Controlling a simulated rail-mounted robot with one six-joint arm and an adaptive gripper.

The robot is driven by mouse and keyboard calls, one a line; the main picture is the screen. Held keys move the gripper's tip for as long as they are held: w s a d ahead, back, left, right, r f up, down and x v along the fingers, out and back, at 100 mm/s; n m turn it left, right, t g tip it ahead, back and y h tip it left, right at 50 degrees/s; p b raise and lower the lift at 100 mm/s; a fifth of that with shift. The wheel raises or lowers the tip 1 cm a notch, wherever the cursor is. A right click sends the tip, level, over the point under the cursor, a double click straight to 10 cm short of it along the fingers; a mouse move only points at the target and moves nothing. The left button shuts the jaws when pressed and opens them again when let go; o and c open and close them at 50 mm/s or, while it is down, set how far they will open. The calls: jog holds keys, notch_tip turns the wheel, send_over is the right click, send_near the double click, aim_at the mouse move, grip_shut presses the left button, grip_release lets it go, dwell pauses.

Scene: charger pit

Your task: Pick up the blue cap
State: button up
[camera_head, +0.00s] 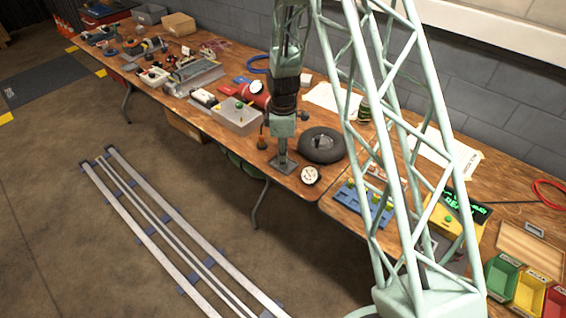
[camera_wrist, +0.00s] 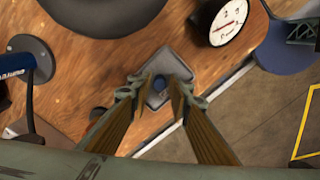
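The blue cap (camera_wrist: 160,84) shows in the wrist view as a small, dark blue round thing on a grey square tray (camera_wrist: 167,62) near the table edge. My gripper (camera_wrist: 162,87) is open, its two fingers on either side of the cap in the picture. I cannot tell whether the fingers are level with the cap or still above it, and no contact is clear. In the head view my gripper (camera_head: 283,158) points down over the grey tray (camera_head: 291,167); the cap cannot be made out there.
A dark tyre (camera_head: 321,146) lies close to the right of my gripper. A round white dial (camera_head: 310,175) sits by the table's front edge. A small brown object (camera_head: 262,143) and a grey box (camera_head: 236,115) stand to the left.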

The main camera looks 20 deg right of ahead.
jog(key=c, duration=0.4)
jog(key=shift+r, duration=0.2)
jog(key=shift+r+p, duration=0.4)
jog(key=shift+r, duration=1.2)
jog(key=s+r, duration=0.1)
jog(key=s, duration=1.5)
jog(key=shift+r+p, duration=0.25)
jog(key=shift+p, duration=0.2)
jog(key=shift+w, duration=0.1)
